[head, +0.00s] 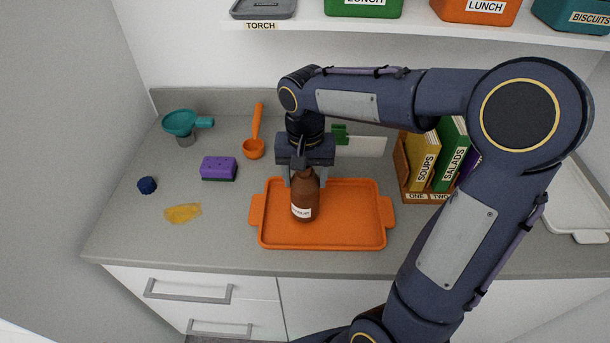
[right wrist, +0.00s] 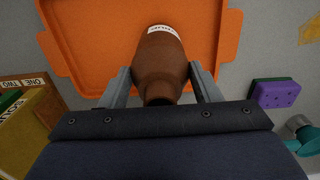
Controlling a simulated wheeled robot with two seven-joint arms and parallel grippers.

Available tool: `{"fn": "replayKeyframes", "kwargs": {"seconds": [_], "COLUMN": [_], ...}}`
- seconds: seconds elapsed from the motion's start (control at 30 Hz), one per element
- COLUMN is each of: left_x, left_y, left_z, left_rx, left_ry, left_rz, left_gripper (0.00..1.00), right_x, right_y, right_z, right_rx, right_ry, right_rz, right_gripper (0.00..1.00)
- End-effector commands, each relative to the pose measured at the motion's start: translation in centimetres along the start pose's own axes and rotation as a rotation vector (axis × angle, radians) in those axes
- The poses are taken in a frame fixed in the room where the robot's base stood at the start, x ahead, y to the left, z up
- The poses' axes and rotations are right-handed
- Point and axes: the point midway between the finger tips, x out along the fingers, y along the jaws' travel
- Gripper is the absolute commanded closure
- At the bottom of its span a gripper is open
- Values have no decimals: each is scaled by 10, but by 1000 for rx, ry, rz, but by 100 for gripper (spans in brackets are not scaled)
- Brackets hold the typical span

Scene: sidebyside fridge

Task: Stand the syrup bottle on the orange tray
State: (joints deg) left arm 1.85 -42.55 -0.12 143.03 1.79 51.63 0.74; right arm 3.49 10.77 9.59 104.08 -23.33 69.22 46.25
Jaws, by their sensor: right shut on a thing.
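The syrup bottle (head: 304,198) is brown with a white label and a dark top. It stands about upright over the left part of the orange tray (head: 350,222) in the head view. I cannot tell for sure whether its base touches the tray. My right gripper (head: 305,178) comes from behind and above and is shut on the bottle. In the right wrist view the bottle (right wrist: 160,62) sits between the two fingers (right wrist: 158,88), with the orange tray (right wrist: 90,45) beyond it. My left gripper is not in view.
A purple sponge (head: 218,168), an orange ladle (head: 254,148), a teal funnel (head: 182,124), a blue lump (head: 147,185) and a yellow cloth (head: 183,213) lie left of the tray. A book rack (head: 428,197) stands at right. A shelf (head: 400,32) with bins hangs above.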

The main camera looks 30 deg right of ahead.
Motion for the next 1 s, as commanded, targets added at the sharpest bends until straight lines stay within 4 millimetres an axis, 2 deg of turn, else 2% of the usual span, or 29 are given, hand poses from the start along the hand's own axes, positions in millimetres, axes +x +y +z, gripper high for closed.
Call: {"fn": "replayKeyframes", "kwargs": {"seconds": [0.4,0.43,0.6,0.87,1.0], "left_x": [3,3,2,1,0], "left_y": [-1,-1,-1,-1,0], "left_z": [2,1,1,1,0], "left_rx": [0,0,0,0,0], "left_ry": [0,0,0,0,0], "left_rz": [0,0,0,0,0], "left_gripper": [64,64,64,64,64], "right_x": [7,7,6,5,-4], "right_y": [0,0,0,0,-1], "right_z": [0,0,0,0,0], "right_rx": [1,1,1,1,1], "right_ry": [1,1,1,1,3], "right_rz": [-1,-1,-1,-1,-2], "right_gripper": [78,42,21,21,21]}}
